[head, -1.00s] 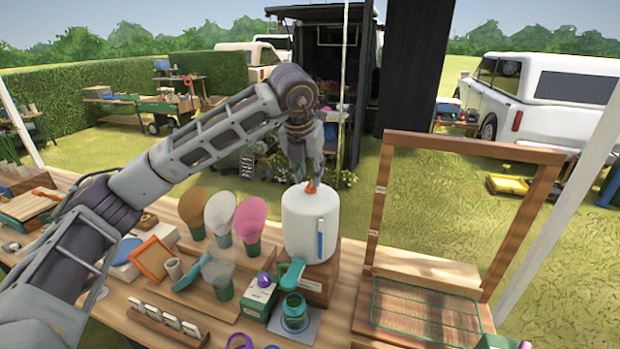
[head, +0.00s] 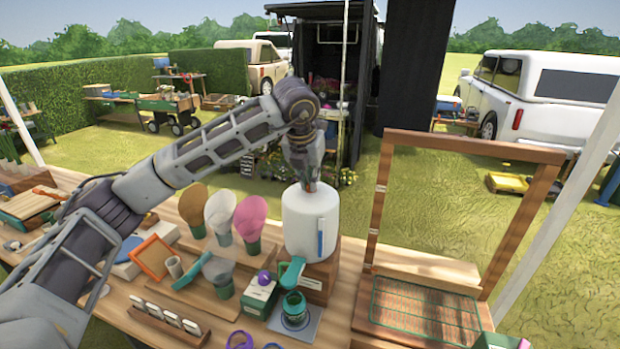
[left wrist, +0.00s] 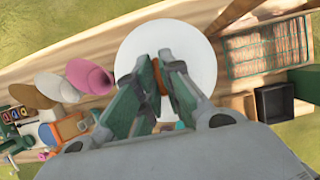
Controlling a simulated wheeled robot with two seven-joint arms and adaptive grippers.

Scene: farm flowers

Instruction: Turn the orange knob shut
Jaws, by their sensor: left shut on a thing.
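The orange knob (left wrist: 157,77) is on top of the white tank (head: 310,223), which stands on a wooden block near the table's back edge. In the head view the knob is almost wholly hidden by my left gripper (head: 308,187). In the left wrist view my left gripper (left wrist: 158,85) comes down over the tank top, with its fingers on both sides of the knob. It is shut on the knob. My right gripper is not in view.
A teal spout (head: 291,270) sits low on the tank, above a green jar (head: 294,306). Paper cones (head: 250,216) stand left of the tank. A wooden frame (head: 376,215) with a green wire grid (head: 425,312) stands to the right.

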